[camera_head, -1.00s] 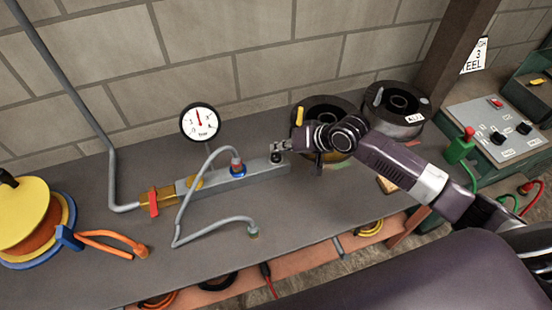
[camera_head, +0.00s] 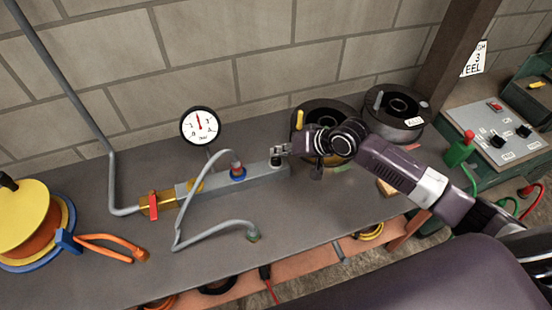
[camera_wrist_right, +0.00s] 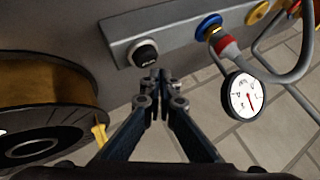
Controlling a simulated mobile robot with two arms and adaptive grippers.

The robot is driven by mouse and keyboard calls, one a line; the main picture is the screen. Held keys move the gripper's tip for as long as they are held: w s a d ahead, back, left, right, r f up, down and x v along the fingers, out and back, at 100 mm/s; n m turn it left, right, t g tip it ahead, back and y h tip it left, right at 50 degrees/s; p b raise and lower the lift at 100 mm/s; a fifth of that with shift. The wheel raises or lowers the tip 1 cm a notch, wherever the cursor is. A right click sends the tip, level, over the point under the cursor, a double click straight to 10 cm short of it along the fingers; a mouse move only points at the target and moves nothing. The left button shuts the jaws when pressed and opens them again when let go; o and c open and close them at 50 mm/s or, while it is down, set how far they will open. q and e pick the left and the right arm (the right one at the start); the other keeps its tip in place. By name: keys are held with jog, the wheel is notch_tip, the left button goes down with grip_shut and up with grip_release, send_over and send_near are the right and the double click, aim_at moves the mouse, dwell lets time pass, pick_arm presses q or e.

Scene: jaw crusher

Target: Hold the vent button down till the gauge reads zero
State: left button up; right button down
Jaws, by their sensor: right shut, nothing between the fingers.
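The vent button (camera_head: 276,161) is a black round cap at the right end of the grey manifold bar (camera_head: 255,175). In the right wrist view its lettered face (camera_wrist_right: 145,53) is uncovered. My right gripper (camera_head: 278,149) is shut and empty. Its fingertips (camera_wrist_right: 157,75) are close beside the button; whether they touch it I cannot tell. The pressure gauge (camera_head: 200,126) stands behind the bar, with its red needle pointing about straight up. It also shows in the right wrist view (camera_wrist_right: 243,97), too small to read exactly. My left gripper is not in view.
A blue-collared hose fitting (camera_head: 237,171) with a looping grey hose sits on the bar. A red-handled valve (camera_head: 153,204) is at its left end. Dark reels (camera_head: 401,112) stand behind my right arm. A yellow cable reel (camera_head: 25,222) is at the left.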

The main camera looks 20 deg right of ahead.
aim_at(278, 160)
dwell(0.4)
jog(key=shift+f, duration=0.4)
jog(key=shift+s+f, duration=0.1)
jog(key=shift+f, duration=0.55)
dwell(1.3)
dwell(2.2)
jog(key=shift+r+p, duration=1.05)
jog(key=shift+r, duration=0.1)
notch_tip(278, 160, up, 5)
jog(key=p, duration=0.5)
